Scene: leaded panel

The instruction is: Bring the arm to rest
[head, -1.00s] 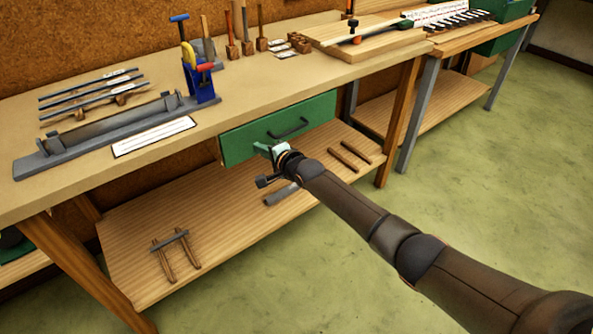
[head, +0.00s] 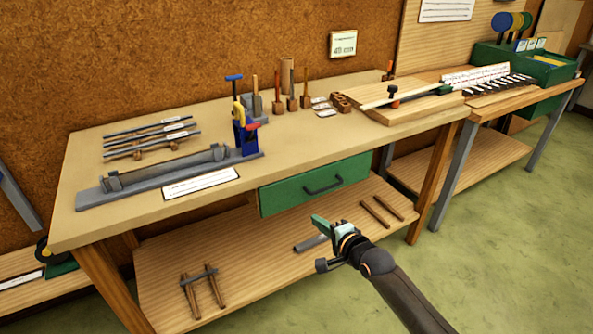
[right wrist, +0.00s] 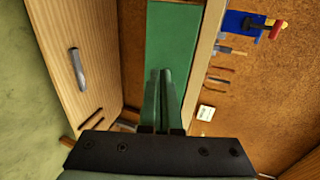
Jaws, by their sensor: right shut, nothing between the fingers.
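My right gripper (head: 320,224) is in front of the workbench, below the green drawer (head: 315,186) in the head view. Its fingers are shut with nothing between them. In the right wrist view the two closed fingers (right wrist: 163,98) point toward the green drawer front (right wrist: 172,45). The drawer looks closed, with a dark handle (head: 323,187). The gripper appears apart from the drawer, though the exact gap is hard to tell. My left gripper is not in view.
The workbench top (head: 290,140) holds a grey fixture (head: 160,178), blue clamp stand (head: 245,137), metal strips and a wooden board (head: 415,103). The lower shelf (head: 250,270) carries a grey bar and wooden sticks. Green floor (head: 500,260) is clear at the right.

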